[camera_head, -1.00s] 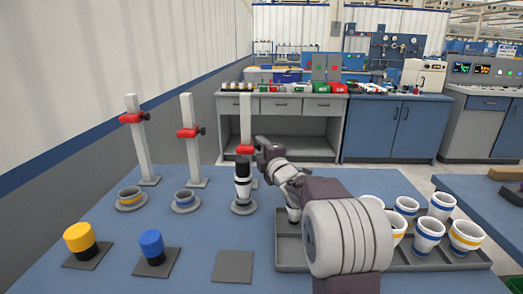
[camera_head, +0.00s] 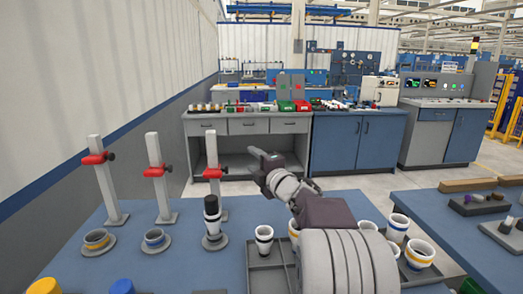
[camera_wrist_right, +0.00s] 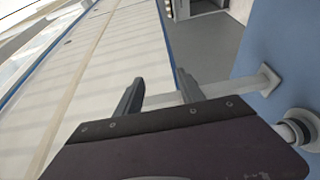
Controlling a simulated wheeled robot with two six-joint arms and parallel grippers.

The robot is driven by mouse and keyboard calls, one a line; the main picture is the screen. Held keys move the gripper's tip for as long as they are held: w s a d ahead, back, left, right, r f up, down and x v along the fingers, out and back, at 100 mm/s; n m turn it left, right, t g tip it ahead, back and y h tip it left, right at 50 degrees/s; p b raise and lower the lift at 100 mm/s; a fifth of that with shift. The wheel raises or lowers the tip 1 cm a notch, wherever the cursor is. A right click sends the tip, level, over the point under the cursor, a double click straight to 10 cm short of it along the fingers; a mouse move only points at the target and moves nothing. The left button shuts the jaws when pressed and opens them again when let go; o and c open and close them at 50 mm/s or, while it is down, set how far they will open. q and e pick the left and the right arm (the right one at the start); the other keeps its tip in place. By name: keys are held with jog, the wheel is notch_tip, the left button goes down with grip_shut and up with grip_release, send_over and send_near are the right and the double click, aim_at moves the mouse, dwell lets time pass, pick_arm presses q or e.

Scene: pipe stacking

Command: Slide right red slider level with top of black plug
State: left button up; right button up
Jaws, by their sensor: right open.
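The right red slider (camera_head: 213,173) sits about halfway up the right grey post (camera_head: 212,148). The black plug (camera_head: 211,205) stands upright in a white pipe stack (camera_head: 212,227) in front of that post. In the head view the slider appears above the plug's top; depth makes the exact level hard to judge. My right gripper (camera_head: 257,153) is open and apart from the slider, to its right. In the right wrist view the two open fingers (camera_wrist_right: 160,92) are empty. The post (camera_wrist_right: 240,85) passes beyond them, and the slider does not show there. My left gripper is not in view.
Two more posts with red sliders (camera_head: 95,158) (camera_head: 155,171) stand at left, with low rings (camera_head: 97,240) (camera_head: 155,239) before them. A tray (camera_head: 262,280) of white cups (camera_head: 398,226) is at right, partly behind my arm. Another table (camera_head: 430,205) stands farther right.

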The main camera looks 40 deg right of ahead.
jog(key=shift+s+d+r, duration=0.3)
jog(key=shift+s+r, duration=0.05)
jog(key=shift+s, duration=0.2)
jog(key=shift+s+d+r, duration=0.25)
jog(key=shift+s+r, duration=0.05)
jog(key=shift+s, duration=0.25)
